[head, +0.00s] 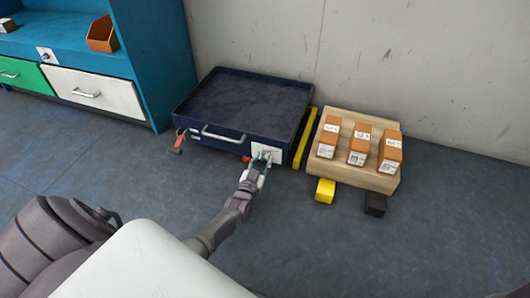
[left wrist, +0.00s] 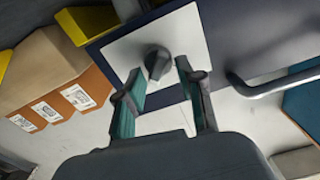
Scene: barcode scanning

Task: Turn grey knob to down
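The grey knob (left wrist: 157,63) sits on a white square plate (left wrist: 190,32) in the left wrist view. In the head view the plate (head: 278,153) is on the front of a low dark blue box, at its right end, and the knob is mostly hidden by my fingers. My left gripper (head: 262,165) is in front of the plate. In the left wrist view my left gripper (left wrist: 159,70) has its fingers apart, with the knob between and just beyond the tips. I cannot tell whether they touch it. My right gripper is not in view.
The dark blue box (head: 225,138) has a bar handle (head: 223,137) left of the plate. A wooden pallet (head: 350,179) with several orange boxes stands to the right, yellow and black blocks before it. A blue cabinet (head: 152,55) stands left. The floor in front is open.

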